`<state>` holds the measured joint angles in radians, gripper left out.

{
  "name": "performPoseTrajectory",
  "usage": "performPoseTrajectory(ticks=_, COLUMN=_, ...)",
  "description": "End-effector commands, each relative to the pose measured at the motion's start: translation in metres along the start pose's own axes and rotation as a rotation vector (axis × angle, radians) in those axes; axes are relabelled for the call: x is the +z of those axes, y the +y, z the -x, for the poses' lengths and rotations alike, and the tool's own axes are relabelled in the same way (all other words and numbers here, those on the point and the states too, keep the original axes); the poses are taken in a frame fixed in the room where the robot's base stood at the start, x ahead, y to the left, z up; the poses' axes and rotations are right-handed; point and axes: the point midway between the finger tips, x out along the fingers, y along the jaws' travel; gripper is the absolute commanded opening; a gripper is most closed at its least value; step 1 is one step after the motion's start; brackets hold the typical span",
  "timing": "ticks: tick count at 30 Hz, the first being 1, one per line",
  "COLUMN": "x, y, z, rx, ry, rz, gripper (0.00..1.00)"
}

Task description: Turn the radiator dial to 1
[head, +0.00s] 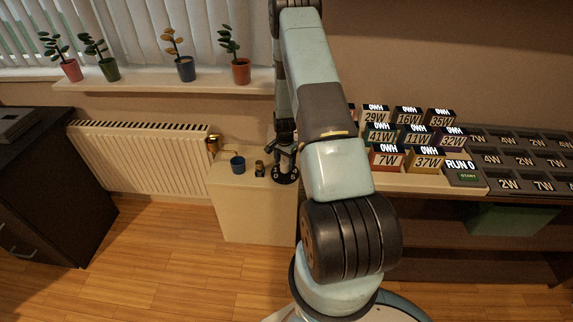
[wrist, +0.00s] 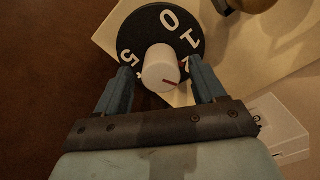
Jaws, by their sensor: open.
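The dial is a black disc (wrist: 150,28) with white numbers around a white knob (wrist: 160,66). In the wrist view, 0 and 1 show at the upper right and 5 at the left. A number beside the right finger is partly covered. A red mark on the knob points to the lower right, away from the 1. My gripper (wrist: 160,68) is open, with one blue finger on each side of the knob. A gap shows by the left finger; I cannot tell if the right one touches. In the head view the disc (head: 286,177) sits under my gripper.
The white radiator (head: 140,160) stands at the left, with a brass fitting (head: 212,144) at its end. Numbered blocks (head: 388,158) lie to the right.

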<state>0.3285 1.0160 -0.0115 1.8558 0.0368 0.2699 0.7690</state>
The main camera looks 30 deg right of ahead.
Motion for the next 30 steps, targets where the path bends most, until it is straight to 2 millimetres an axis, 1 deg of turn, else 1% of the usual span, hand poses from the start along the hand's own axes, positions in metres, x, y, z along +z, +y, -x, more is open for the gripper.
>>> performPoseTrajectory(ticks=3, x=0.0, y=0.001, z=-0.011, rx=0.001, ry=-0.001, rz=0.0, gripper=0.69)
performPoseTrajectory(ticks=6, x=0.0, y=0.0, z=-0.016, rx=0.0, ry=0.0, rz=0.0, gripper=0.69)
performPoseTrajectory(ticks=17, x=0.0, y=0.0, z=-0.019, rx=0.0, ry=0.0, rz=-0.001, gripper=0.68)
performPoseTrajectory(ticks=30, x=-0.001, y=0.001, z=-0.019, rx=0.0, ry=0.0, rz=-0.002, gripper=0.26)
